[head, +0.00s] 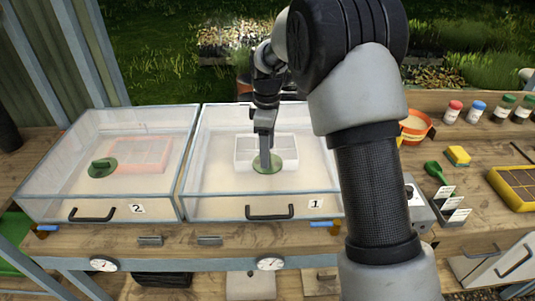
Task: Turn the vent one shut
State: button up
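The vent of box 1 is a green disc (277,165) on the clear lid of the box labelled 1 (315,208). My gripper (265,164) points down over this disc, its fingers at the middle of it. The fingers hide the vent's knob, and I cannot see whether they are closed around it. A second green vent (103,168) with a raised knob sits on the lid of the box labelled 2 (136,209), away from my gripper.
A white tray (283,142) lies under lid 1 and a pink tray (145,153) under lid 2. Dials (270,264) sit on the bench's front edge. Bottles (478,110), a yellow sponge (458,155) and an orange pot (416,126) stand right of my arm.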

jog(key=shift+f, duration=1)
jog(key=c, duration=1)
jog(key=shift+c, duration=0.2)
